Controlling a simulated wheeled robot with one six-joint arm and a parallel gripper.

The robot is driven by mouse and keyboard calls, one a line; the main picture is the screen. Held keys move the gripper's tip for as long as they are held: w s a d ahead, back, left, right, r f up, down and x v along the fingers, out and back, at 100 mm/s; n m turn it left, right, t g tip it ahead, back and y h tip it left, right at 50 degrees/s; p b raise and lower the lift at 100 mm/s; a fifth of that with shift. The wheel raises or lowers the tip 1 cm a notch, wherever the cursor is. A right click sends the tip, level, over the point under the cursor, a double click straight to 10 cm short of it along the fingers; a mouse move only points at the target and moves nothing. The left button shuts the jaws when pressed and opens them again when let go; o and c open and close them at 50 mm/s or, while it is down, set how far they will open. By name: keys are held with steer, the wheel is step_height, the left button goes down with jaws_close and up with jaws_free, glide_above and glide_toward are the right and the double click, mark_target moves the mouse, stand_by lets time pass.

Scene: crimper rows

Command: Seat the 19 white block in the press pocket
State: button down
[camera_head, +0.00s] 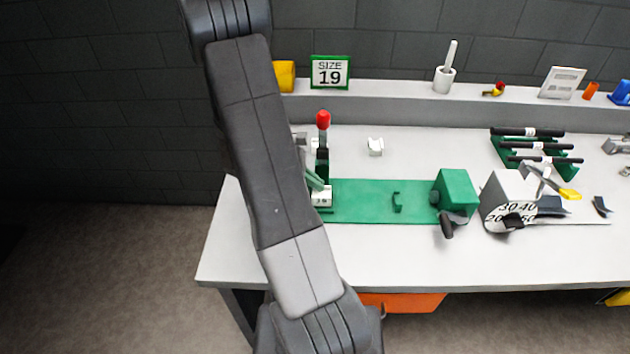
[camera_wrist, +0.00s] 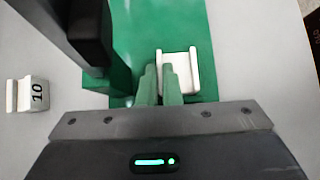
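A white channel-shaped block (camera_wrist: 180,73) sits on or just over the green base of the press (camera_head: 365,203). In the head view the block (camera_head: 321,197) is at the left end of that base, with dark marks too small to read. My gripper (camera_wrist: 159,72) has green fingers on either side of the block's left wall, one outside and one in the channel, with almost no gap. In the head view my gripper (camera_head: 315,180) is partly hidden by my arm. The red-knobbed lever (camera_head: 323,120) stands just behind. The pocket itself cannot be made out.
A SIZE 19 sign (camera_head: 330,72) stands on the shelf. A green housing (camera_head: 455,194) and a numbered dial (camera_head: 510,205) stand to the right.

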steer(key=shift+f+b, duration=0.5)
steer(key=shift+f, duration=0.2)
steer(key=c, duration=1.5)
jaws_free()
steer(key=shift+c, duration=0.2)
steer(key=shift+r, duration=0.1)
steer(key=v, duration=1.3)
steer(key=shift+a+r, duration=0.2)
steer(key=shift+a, duration=0.05)
steer(key=x, duration=1.3)
steer(key=shift+d+f, duration=0.15)
steer(key=shift+d, duration=0.2)
steer(key=shift+a+r+p, duration=0.1)
steer(key=shift+r+p, duration=0.25)
steer(key=shift+p, duration=0.05)
